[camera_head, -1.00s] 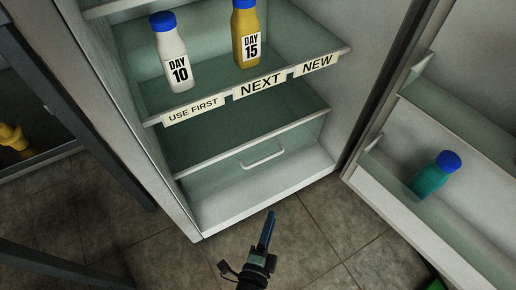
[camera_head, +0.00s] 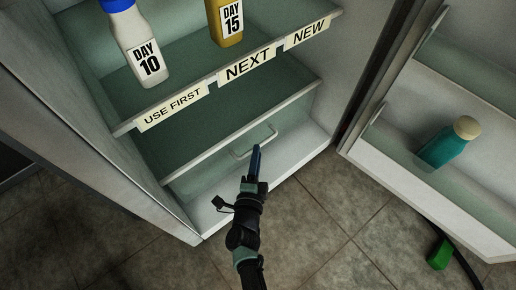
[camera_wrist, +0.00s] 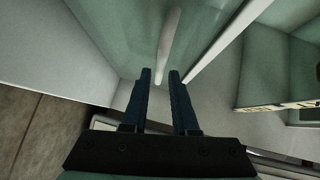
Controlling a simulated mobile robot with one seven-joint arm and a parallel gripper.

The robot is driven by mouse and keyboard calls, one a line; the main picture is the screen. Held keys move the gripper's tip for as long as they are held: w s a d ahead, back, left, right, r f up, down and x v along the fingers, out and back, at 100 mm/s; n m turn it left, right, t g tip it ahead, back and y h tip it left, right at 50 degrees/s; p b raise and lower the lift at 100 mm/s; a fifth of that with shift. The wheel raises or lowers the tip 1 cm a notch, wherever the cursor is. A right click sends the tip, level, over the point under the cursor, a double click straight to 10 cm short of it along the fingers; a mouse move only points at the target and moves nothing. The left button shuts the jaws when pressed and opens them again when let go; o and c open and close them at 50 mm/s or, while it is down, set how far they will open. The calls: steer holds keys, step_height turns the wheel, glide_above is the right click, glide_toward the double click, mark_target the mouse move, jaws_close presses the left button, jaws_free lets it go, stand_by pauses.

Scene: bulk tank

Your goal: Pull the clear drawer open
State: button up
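The clear drawer (camera_head: 292,126) is at the bottom of the open fridge, below the lowest shelf, and looks shut. Its pale bar handle (camera_head: 254,142) runs across its front. My gripper (camera_head: 255,162) points at the drawer, with its fingertips overlapping the area just below the handle in the head view. In the wrist view the handle (camera_wrist: 169,40) is a pale bar running up from between the two dark fingertips (camera_wrist: 160,76). The fingers are apart, with a gap between them. I cannot tell whether either finger touches the handle.
The open door (camera_head: 420,185) at right holds a teal bottle (camera_head: 441,149). A green object (camera_head: 440,255) lies on the floor (camera_head: 320,255) at lower right.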

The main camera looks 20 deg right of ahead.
steer(key=shift+b+x, duration=0.7)
steer(key=shift+x, duration=1.25)
jaws_close()
